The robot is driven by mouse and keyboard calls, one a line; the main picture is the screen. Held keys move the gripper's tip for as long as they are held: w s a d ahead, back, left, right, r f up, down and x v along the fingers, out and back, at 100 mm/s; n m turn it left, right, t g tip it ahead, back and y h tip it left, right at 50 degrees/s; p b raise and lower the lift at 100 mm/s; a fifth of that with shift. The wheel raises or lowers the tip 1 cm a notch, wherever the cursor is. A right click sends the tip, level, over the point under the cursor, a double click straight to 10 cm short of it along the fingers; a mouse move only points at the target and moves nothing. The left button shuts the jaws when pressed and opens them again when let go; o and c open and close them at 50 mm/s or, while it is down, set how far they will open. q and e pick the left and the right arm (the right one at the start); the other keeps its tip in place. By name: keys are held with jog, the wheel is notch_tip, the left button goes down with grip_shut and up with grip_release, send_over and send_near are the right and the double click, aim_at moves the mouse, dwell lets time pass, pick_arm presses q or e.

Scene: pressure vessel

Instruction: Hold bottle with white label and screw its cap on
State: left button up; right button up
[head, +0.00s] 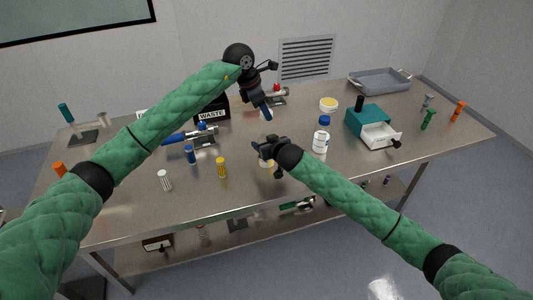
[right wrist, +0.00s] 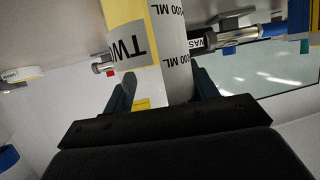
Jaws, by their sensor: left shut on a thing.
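A white bottle (head: 320,143) with a blue cap (head: 325,121) stands upright right of centre. My left gripper (head: 266,112) is shut on a small whitish thing, mostly hidden behind the fingers, above the table's middle. My right gripper (head: 266,154) is nearer the front, pointing left, with a small pale thing (head: 266,163) below its fingers. Contact there is not clear. I cannot tell which thing is the task's cap.
A blue-capped tube (head: 190,155), a yellow tube (head: 221,168) and a white ribbed piece (head: 165,180) stand at front left. A black WASTE bin (head: 212,107) is behind. A teal drawer box (head: 367,121), a yellow-lidded jar (head: 328,105) and a grey tray (head: 380,82) are on the right.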

jog(key=c, duration=0.5)
pick_arm(q)
send_over(265, 132)
jog(key=shift+s+f, duration=0.1)
jog(key=shift+f, duration=2.35)
jog(key=shift+f, duration=0.1)
